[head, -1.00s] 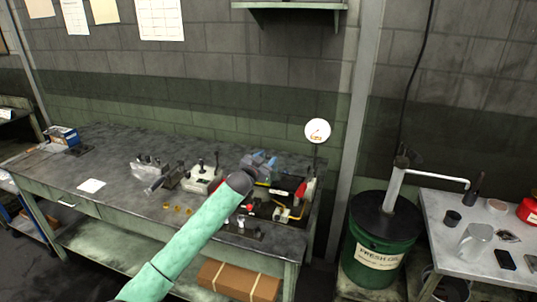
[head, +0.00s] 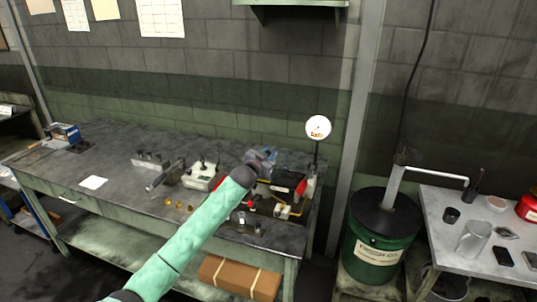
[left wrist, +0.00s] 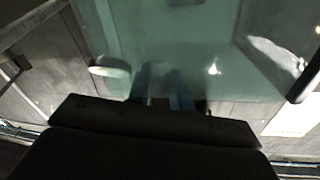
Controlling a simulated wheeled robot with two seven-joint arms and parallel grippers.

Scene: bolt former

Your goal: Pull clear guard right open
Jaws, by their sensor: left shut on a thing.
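The clear guard (left wrist: 180,35) fills the upper middle of the left wrist view as a pale, see-through pane. My left gripper (left wrist: 162,88) shows there as two bluish fingers close together at the pane's near edge, shut on the guard; the exact contact is dim. In the head view the dark end of my left arm (head: 243,178) is over the front of the bolt former (head: 287,188), at the bench's right end. It hides the fingers and part of the machine. My right gripper is not in view.
A white box with black knobs (head: 199,176) and small brass parts (head: 178,205) lie left of my arm on the bench (head: 120,170). A round gauge (head: 318,127) stands behind the former. A green oil drum (head: 380,235) and a side table (head: 440,195) are at right.

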